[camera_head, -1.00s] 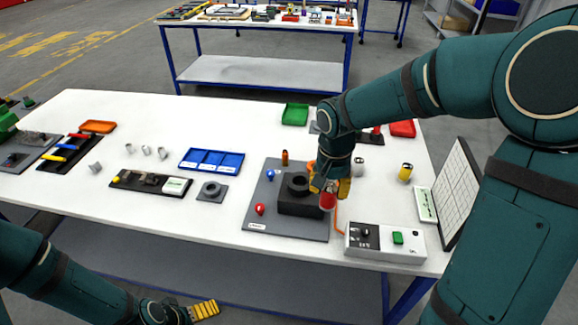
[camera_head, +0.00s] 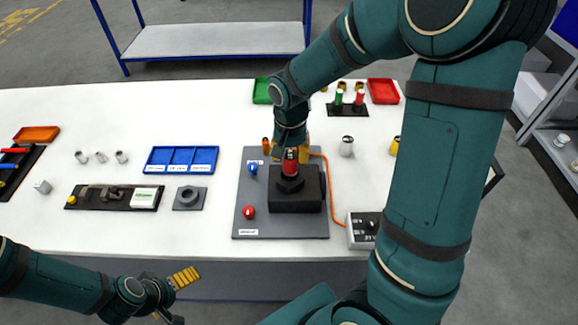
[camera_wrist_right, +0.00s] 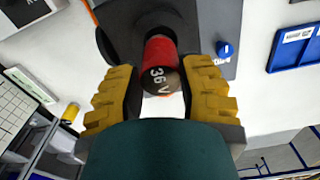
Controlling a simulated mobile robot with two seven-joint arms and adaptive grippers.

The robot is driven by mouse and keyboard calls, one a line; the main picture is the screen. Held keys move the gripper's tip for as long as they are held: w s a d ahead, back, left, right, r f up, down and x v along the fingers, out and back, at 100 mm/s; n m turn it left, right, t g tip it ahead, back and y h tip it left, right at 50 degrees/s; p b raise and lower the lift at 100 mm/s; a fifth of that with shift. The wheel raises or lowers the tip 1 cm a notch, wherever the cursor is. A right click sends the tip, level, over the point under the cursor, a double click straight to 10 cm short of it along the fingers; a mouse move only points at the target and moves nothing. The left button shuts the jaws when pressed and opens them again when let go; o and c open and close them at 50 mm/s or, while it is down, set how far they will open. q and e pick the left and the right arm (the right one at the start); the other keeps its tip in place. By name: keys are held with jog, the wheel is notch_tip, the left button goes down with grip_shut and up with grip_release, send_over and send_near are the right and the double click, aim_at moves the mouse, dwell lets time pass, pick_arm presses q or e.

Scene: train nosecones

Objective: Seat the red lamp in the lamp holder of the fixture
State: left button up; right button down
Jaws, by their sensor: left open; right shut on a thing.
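The red lamp (camera_head: 290,166) is upright at the round black lamp holder (camera_head: 289,185) on the black block of the fixture (camera_head: 297,202). My right gripper (camera_head: 288,153) is shut on the lamp from above. In the right wrist view the lamp (camera_wrist_right: 160,67), marked 36 V, lies between the yellow fingers (camera_wrist_right: 158,98), with the dark holder behind it. I cannot tell whether the lamp's lower end is inside the holder or just above it. My left gripper (camera_head: 184,278) is open and empty, low in front of the table.
The fixture's grey board (camera_head: 250,228) also carries a blue knob (camera_head: 253,169) and a red knob (camera_head: 248,212). An orange cable (camera_head: 331,190) runs to a switch box (camera_head: 361,231) on the right. A blue tray (camera_head: 181,160) lies left. The table's back left is clear.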

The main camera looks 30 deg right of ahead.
aim_at(289, 163)
jog(key=shift+w+f, duration=0.1)
jog(key=shift+f, duration=2.05)
jog(key=shift+f+b, duration=0.1)
jog(key=shift+b, duration=0.3)
jog(key=c, duration=0.7)
grip_release()
jog(key=shift+o, duration=0.2)
jog(key=shift+r, duration=0.5)
notch_tip(289, 163, up, 11)
jog(key=shift+a+r+p, duration=0.1)
jog(key=shift+r+p, duration=0.05)
jog(key=shift+p, duration=0.8)
